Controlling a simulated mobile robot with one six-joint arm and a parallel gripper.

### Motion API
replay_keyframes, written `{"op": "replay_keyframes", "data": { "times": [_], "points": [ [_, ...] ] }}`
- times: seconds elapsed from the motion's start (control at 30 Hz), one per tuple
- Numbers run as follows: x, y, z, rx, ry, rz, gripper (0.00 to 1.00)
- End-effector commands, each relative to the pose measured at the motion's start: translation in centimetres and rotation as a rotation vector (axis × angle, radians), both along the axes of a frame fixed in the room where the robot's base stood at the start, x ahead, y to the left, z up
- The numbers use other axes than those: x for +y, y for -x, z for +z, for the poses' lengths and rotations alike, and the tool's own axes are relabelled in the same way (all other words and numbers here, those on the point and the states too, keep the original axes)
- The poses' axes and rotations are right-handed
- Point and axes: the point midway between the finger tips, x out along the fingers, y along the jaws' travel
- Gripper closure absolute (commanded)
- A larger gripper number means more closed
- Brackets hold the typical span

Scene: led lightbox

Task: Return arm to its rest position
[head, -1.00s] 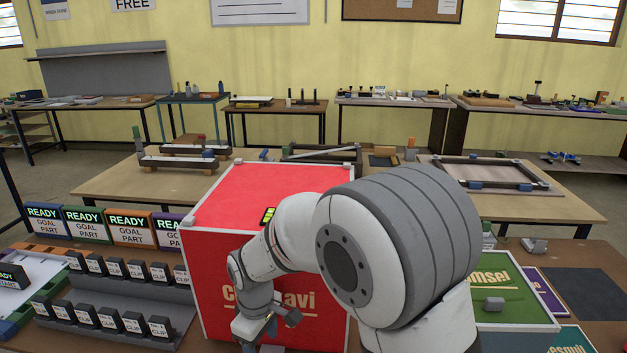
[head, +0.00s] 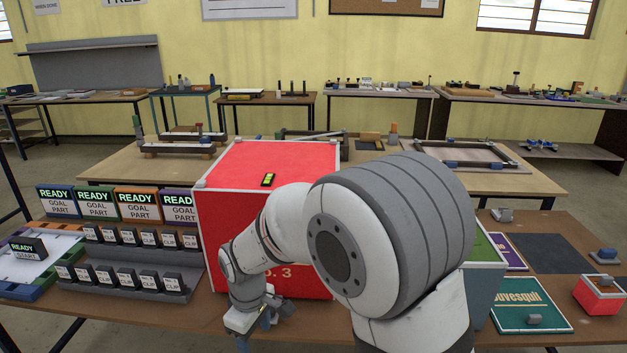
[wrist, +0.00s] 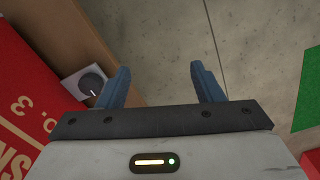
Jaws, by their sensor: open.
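My gripper (head: 262,322) is low in front of the red box in the head view, near the table's front edge. In the wrist view its two blue fingers (wrist: 162,78) are spread apart with nothing between them. Grey floor shows between and beyond the fingers. My arm is bent, with its large grey and white joint covering part of the red box and the table in the head view.
The red box (head: 225,215) stands on the brown table (head: 115,310); its red side also shows in the wrist view (wrist: 25,115). A dark knob (wrist: 92,84) is at the table edge. Rows of clip blocks (head: 125,237) stand left. Open floor (wrist: 240,50) lies beyond the edge.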

Motion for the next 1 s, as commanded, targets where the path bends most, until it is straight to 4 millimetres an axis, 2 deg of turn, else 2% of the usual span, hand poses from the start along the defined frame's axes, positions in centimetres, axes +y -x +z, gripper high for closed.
{"op": "replay_keyframes", "data": {
  "times": [0.03, 0.37, 0.57, 0.67, 0.8, 0.9, 1.0],
  "points": [
    [-1.0, -0.2, 1.0, -0.01, -0.007, -0.03, 0.4],
    [-7.0, 0.1, 5.2, -0.04, -0.03, -0.229, 0.4],
    [-12.1, 1.3, 8.5, -0.069, -0.051, -0.409, 0.4],
    [-15.7, 2.8, 10.7, -0.094, -0.068, -0.545, 0.4],
    [-21.0, 6.1, 13.4, -0.132, -0.094, -0.771, 0.4],
    [-23.8, 8.6, 14.5, -0.159, -0.111, -0.914, 0.4],
    [-25.6, 10.7, 15.1, -0.177, -0.123, -1.026, 0.4]
  ]
}}
